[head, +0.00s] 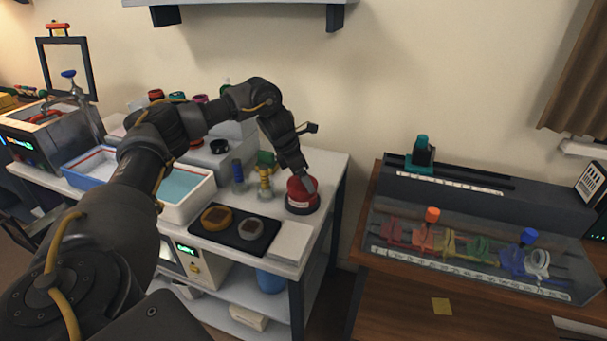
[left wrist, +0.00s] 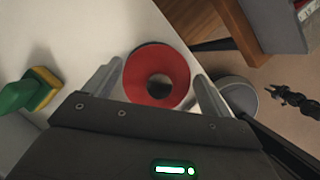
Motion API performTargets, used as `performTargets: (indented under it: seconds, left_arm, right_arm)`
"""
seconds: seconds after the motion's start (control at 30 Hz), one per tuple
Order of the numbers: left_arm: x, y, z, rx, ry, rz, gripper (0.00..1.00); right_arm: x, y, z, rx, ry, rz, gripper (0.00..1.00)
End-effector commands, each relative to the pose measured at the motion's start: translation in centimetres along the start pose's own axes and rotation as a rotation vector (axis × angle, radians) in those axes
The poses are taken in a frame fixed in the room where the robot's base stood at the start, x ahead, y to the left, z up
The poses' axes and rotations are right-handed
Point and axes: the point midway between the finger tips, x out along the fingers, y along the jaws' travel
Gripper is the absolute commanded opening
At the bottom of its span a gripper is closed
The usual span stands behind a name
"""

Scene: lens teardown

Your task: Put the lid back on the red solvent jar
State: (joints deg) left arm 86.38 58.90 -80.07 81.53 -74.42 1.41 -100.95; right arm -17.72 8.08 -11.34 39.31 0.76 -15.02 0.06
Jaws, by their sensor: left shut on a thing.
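The red solvent jar (head: 297,203) stands near the right end of the white bench, with a pale label and a dark ring around its foot. My left gripper (head: 309,184) reaches down to its top from above. In the left wrist view, the fingers of my left gripper (left wrist: 160,82) are shut on a round red piece, which I take to be the lid (left wrist: 136,83). A dark round spot shows in its middle. I cannot tell whether the lid is seated on the jar or just above it.
A black mat (head: 240,238) with two round parts and a white block (head: 291,243) lie in front. A gap separates the bench from the wooden desk (head: 395,305).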

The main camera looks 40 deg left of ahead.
Motion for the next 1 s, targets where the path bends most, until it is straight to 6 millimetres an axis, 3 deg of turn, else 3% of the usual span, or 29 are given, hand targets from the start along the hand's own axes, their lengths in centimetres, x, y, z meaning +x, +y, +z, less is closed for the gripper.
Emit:
performTargets:
  seconds: [1.0]
  left_arm:
    - [0.04, 0.0, 0.0, 0.0, -0.001, 0.0, 0.61]
  right_arm:
    - [-0.56, -0.1, 0.44, -0.001, -0.006, -0.002, 0.36]
